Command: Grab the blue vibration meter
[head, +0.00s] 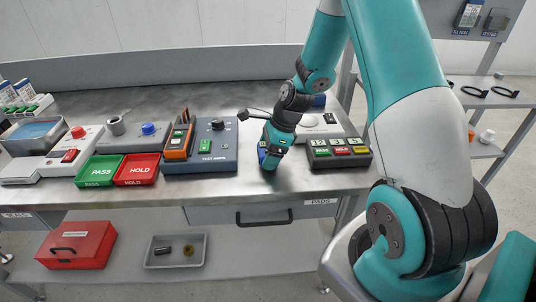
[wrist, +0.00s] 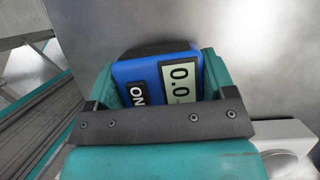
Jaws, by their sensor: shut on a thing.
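The blue vibration meter (wrist: 152,72) is between the two teal fingers of my gripper (wrist: 160,82) in the wrist view. Its pale display reads 0.0, and a dark label with white letters sits beside it. A finger lies against each side, and the dark bracket of my gripper hides its near end. In the head view my gripper (head: 269,155) points down at the front part of the bench, between the test block and the numbered box. Only a small blue bit of the meter (head: 262,154) shows there. I cannot tell whether it touches the bench.
The grey-blue test block (head: 225,157) with an orange device stands close on the left. The dark numbered box (head: 338,153) stands on the right. Green (head: 97,171) and red (head: 137,170) trays lie further left. A red case (head: 77,245) and grey tray (head: 176,251) are on the lower shelf.

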